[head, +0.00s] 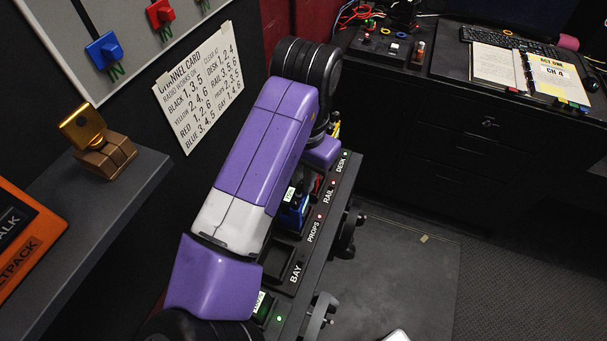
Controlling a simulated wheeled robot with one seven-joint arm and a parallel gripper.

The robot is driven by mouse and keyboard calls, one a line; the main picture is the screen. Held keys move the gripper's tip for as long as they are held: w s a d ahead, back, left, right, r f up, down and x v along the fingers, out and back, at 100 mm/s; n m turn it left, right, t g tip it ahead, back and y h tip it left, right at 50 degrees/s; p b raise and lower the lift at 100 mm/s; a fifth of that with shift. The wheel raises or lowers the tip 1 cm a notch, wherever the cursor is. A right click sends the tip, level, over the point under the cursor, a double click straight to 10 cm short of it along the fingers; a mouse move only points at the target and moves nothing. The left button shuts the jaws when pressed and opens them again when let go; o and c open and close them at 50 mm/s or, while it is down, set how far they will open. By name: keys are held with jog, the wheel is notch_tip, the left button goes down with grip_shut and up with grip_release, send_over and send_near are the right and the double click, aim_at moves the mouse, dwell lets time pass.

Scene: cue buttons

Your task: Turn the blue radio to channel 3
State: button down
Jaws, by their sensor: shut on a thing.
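The blue radio (293,216) stands in the black rack, beside the PROPS label, with a small light tag at its top. My purple arm covers its left part, and its channel setting is not readable. My arm reaches up from the bottom, bends at a black joint and comes down at the rack's far part. The gripper's fingers are hidden behind my arm, so I cannot see what they touch. A channel card (200,88) on the dark wall lists "BLUE 3, 4, 5" among other lines.
The rack (325,247) has labels DESK, RAIL, PROPS and BAY, with green and red lights; the slot beside BAY looks empty. A binder (528,72) showing "CH 4" lies on the back desk. A grey shelf (142,182) is at left. The floor at right is clear.

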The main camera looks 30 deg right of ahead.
jog(key=shift+d+r+n+p, duration=0.15)
jog(key=shift+n+p, duration=0.45)
jog(key=shift+n, duration=1.2)
jog(key=c, duration=1.4)
grip_release()
jog(key=shift+r+p, duration=0.4)
jog(key=shift+r, duration=3.35)
